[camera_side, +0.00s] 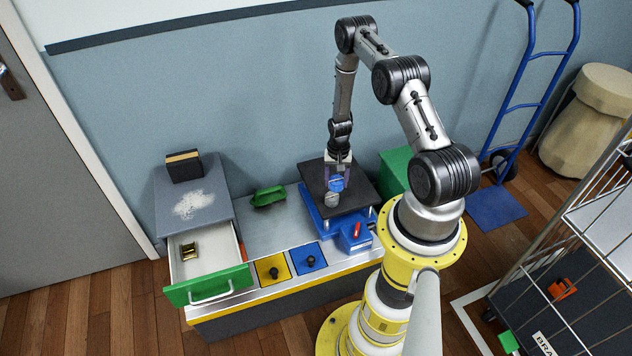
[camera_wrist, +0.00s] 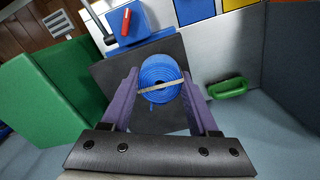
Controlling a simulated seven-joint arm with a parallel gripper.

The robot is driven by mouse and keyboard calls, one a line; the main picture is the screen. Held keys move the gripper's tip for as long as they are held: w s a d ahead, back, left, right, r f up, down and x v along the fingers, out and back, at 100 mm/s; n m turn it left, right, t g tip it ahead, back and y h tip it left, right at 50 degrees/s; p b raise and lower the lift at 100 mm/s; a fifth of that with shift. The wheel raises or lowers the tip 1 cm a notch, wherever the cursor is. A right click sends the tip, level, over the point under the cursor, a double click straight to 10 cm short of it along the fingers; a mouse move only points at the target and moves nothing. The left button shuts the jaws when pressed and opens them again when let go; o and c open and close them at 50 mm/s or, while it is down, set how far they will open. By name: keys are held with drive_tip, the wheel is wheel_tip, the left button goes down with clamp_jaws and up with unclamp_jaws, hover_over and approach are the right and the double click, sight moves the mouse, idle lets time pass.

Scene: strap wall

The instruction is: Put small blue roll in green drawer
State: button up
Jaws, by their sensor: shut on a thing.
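The small blue roll (camera_side: 337,185) is between the purple fingers of my gripper (camera_side: 336,178), over the black square plate (camera_side: 357,192) of a blue stand. In the wrist view the roll (camera_wrist: 160,72) is a coiled blue strap with a pale band across it. My gripper (camera_wrist: 160,88) is shut on it there. The green drawer (camera_side: 208,286) is pulled open at the front left of the bench, with a white inside and a small brass-coloured object (camera_side: 189,250) in it. The gripper is well to the right of the drawer.
A grey cabinet top (camera_side: 168,211) above the drawer bears white powder and a dark box (camera_side: 183,166). A green tray (camera_side: 268,196) lies on the bench between cabinet and stand. Yellow (camera_side: 273,268) and blue (camera_side: 309,258) knob panels line the bench front. A green box (camera_side: 396,168) stands right.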

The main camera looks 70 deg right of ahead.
drive_tip(key=shift+s+a+r, duration=0.1)
drive_tip(key=shift+s+a, duration=0.1)
